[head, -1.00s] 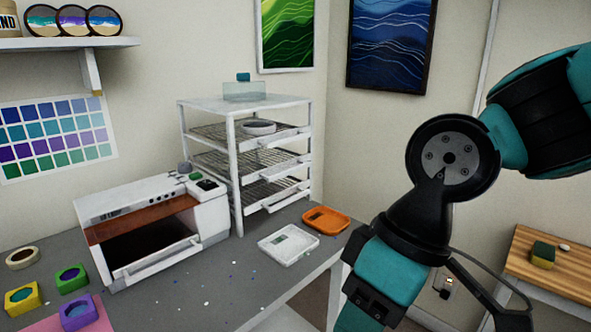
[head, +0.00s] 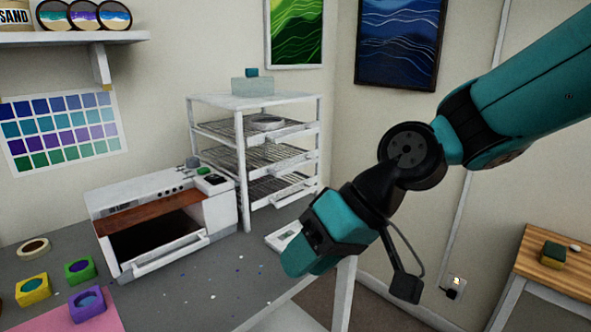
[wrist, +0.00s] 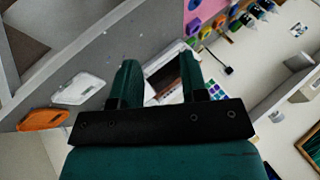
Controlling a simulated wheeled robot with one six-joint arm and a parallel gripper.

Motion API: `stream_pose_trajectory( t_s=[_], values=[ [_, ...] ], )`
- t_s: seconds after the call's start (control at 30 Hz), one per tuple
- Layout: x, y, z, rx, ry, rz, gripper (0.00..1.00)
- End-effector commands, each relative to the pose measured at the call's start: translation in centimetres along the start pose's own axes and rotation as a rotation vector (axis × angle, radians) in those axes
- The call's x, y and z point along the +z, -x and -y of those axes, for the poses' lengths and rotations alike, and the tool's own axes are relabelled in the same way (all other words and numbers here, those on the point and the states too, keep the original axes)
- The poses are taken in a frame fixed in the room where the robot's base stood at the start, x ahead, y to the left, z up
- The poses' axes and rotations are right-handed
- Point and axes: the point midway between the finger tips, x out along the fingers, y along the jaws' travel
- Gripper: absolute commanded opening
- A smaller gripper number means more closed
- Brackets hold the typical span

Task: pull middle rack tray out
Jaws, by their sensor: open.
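The white rack (head: 244,190) stands on the grey bench with three wire trays one above another. Its middle tray (head: 289,163) has a white front edge with a handle and sits within the rack. The top tray (head: 284,133) holds a round grey dish. The bottom tray (head: 284,192) is also in the rack. My gripper (head: 298,268) is in front of and below the rack, apart from the trays, over the bench's front edge. In the wrist view my gripper (wrist: 158,76) shows two teal fingers spread apart with nothing held; the rack's trays are not clearly seen there.
A white oven-like machine (head: 219,205) stands left of the rack with its front open. A white shallow tray (head: 283,236) lies on the bench before the rack, partly hidden by my gripper. An orange tray (wrist: 43,120) lies beside it. Small coloured moulds (head: 80,268) sit at left.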

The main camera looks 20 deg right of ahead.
Motion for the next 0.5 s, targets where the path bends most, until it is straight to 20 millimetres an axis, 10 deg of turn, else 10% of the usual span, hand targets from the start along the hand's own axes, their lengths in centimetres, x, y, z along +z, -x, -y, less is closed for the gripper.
stream_pose_trajectory(
  t_s=[0.23, 0.5],
  values=[
    [-12.2, -0.5, -10.8, -0.312, -0.451, -0.51, 0.4],
    [-15.9, 3.8, -23.9, -0.52, -0.84, -0.963, 0.4]
  ],
)
